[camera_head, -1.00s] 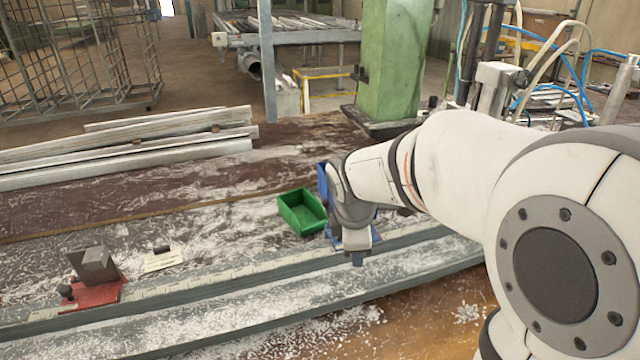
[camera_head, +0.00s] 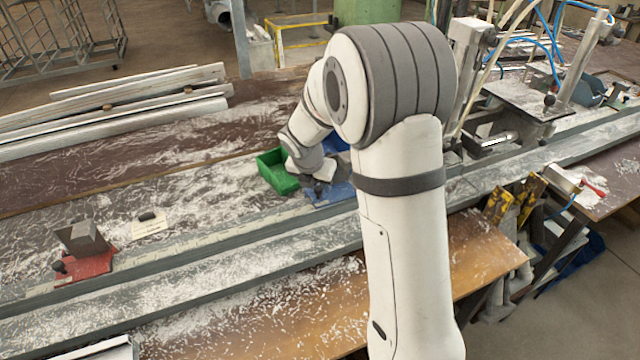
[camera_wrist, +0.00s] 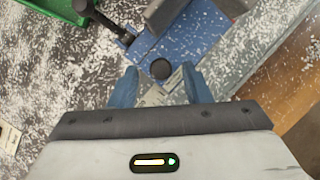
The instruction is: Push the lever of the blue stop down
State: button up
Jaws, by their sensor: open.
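The blue stop (camera_head: 338,194) sits on the long grey rail, partly hidden behind my arm. In the wrist view its blue base (camera_wrist: 190,38) is at the top, with a grey block (camera_wrist: 165,14) on it. A dark rod with a black knob (camera_wrist: 83,6) sticks out to its upper left. A round black knob (camera_wrist: 160,69) shows at the base's near edge, between my fingertips in the picture. I cannot tell which is the lever's end. My gripper (camera_wrist: 160,86) is open and empty, its blue fingers either side of that knob. Contact cannot be told.
A green bin (camera_head: 275,172) stands just behind the stop. A red stop (camera_head: 86,262) with a grey block is further left on the rail (camera_head: 200,255). Light profiles (camera_head: 120,110) lie at the back left. Clamp machinery (camera_head: 530,95) stands right. White chips cover the bench.

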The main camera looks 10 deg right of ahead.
jog(key=shift+w+d+f, duration=0.1)
jog(key=shift+w+f, duration=0.15)
jog(key=shift+f, duration=0.4)
grip_shut()
